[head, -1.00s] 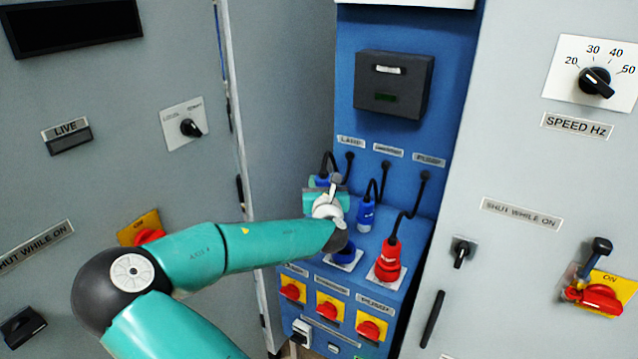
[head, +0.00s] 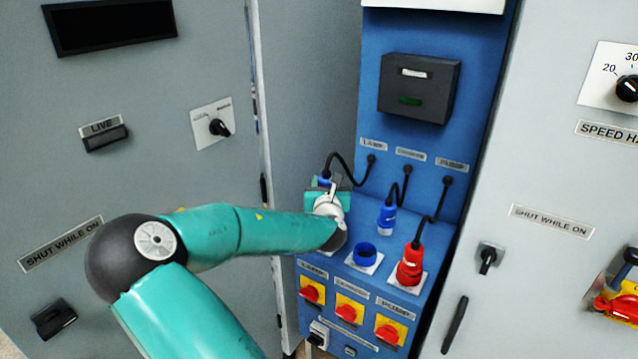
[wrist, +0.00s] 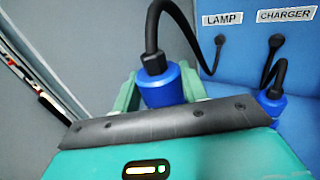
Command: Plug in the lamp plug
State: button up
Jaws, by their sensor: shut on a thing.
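The lamp plug (wrist: 165,86) is a blue cylinder with a black cable, held between the green fingers of my gripper (wrist: 160,92) in the wrist view. In the head view its blue top (head: 324,181) shows just above my gripper (head: 328,192). Its cable runs to the panel under the LAMP label (head: 373,144). My gripper is shut on the plug, over the left part of the blue panel's ledge. The plug's lower end and the lamp socket are hidden behind my gripper and arm, so I cannot tell whether they touch.
An open blue socket (head: 365,254) sits in the middle of the ledge. Grey cabinets flank the panel. Red-and-yellow switches (head: 350,312) line its front.

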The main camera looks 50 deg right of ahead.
jog(key=shift+w+f, duration=0.2)
jog(key=shift+f, duration=0.15)
jog(key=shift+s+d+f, duration=0.1)
jog(key=shift+s+f, duration=0.1)
jog(key=shift+f, duration=0.05)
jog(key=shift+s+f, duration=0.15)
jog(key=shift+f, duration=1.35)
jog(key=shift+w+f, duration=0.2)
jog(key=shift+f, duration=0.9)
jog(key=shift+f, duration=2.7)
jog(key=o, duration=1.2)
jog(key=shift+o, duration=0.2)
